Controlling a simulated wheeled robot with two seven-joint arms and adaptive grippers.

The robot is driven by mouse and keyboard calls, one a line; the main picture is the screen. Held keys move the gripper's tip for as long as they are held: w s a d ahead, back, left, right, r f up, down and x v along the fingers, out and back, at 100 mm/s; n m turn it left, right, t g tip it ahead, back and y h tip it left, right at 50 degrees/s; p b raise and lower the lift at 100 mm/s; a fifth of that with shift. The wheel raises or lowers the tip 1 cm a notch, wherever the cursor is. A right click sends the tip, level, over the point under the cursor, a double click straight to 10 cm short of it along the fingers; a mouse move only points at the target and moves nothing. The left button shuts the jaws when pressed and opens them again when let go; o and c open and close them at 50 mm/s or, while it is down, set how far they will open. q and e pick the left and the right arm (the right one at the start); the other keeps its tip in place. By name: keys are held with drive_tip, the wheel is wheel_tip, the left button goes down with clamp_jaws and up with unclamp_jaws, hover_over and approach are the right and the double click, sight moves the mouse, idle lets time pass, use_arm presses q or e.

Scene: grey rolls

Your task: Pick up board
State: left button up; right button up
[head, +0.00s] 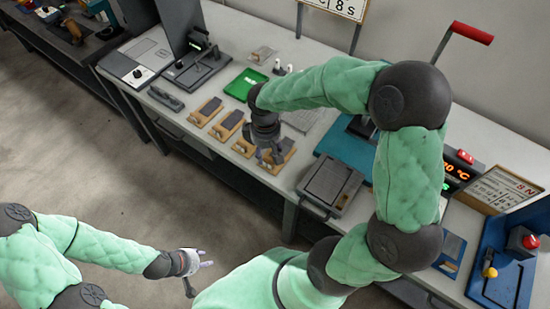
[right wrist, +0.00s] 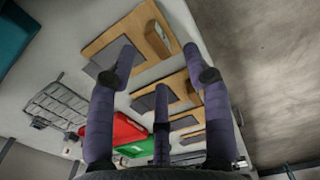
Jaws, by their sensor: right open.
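Several wooden boards with dark grey pads lie in a row on the light table. The rightmost board (head: 287,158) is partly hidden behind my right gripper (head: 268,157). My left gripper (head: 199,276) is open and empty, away from the table over the floor.
A green tray (head: 245,84) stands behind the boards. A grey flat-lidded device (head: 331,185) stands right of the rightmost board, near the front edge. A black press (head: 196,68) is at the left. The floor (head: 110,170) in front of the table is clear.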

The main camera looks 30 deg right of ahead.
sight(268, 160)
drive_tip(key=shift+d+f+b, duration=0.2)
drive_tip(key=shift+f+b, duration=1.15)
drive_tip(key=shift+f, duration=1.35)
drive_tip(key=shift+c, duration=0.2)
clamp_jaws()
